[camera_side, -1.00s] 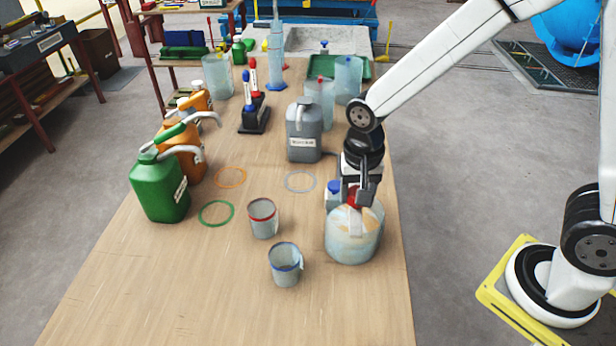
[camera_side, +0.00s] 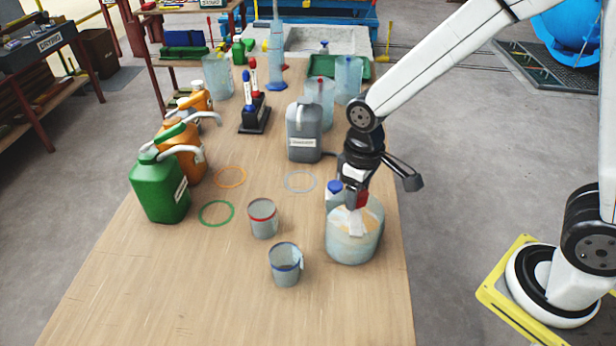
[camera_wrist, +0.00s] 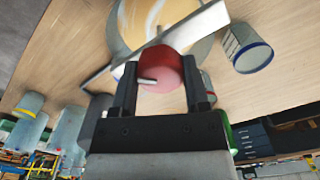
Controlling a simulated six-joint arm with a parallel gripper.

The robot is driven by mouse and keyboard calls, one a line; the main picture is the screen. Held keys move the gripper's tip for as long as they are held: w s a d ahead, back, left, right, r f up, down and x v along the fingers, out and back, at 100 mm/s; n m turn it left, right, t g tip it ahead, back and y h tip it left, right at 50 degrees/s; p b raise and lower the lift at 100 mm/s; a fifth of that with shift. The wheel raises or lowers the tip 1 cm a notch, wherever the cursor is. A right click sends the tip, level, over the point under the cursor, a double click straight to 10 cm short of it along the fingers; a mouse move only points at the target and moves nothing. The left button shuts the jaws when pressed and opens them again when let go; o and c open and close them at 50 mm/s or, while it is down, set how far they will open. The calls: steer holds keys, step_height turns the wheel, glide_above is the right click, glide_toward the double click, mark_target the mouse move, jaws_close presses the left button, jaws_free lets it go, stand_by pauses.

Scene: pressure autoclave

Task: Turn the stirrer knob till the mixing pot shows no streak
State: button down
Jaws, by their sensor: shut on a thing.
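The mixing pot (camera_side: 353,245) is a pale translucent tub at the right side of the table. Orange and white streaks show in it in the side view, and a curved white streak on orange shows in the wrist view (camera_wrist: 150,18). The red stirrer knob (camera_wrist: 160,69) sits above a flat pale bar that crosses the pot. My gripper (camera_wrist: 158,85) is shut on the knob, one finger on each side, with a white mark visible on the knob. In the side view my gripper (camera_side: 356,190) is over the pot and partly hides the knob.
A red-banded cup (camera_side: 263,219) and a blue-banded cup (camera_side: 285,265) stand left of the pot. A grey jug (camera_side: 304,132) is behind, and a blue-capped bottle (camera_side: 334,188) is close beside the pot. Green (camera_side: 160,188) and orange jugs stand at left. The front table is clear.

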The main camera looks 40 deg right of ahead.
steer(key=n, duration=0.6)
steer(key=shift+r+n, duration=0.1)
steer(key=shift+n, duration=0.2)
steer(key=n, duration=1.2)
steer(key=shift+w+n, duration=0.1)
steer(key=shift+n, duration=0.2)
steer(key=n, duration=0.5)
steer(key=shift+n, duration=0.3)
steer(key=shift+c, duration=0.4)
jaws_free()
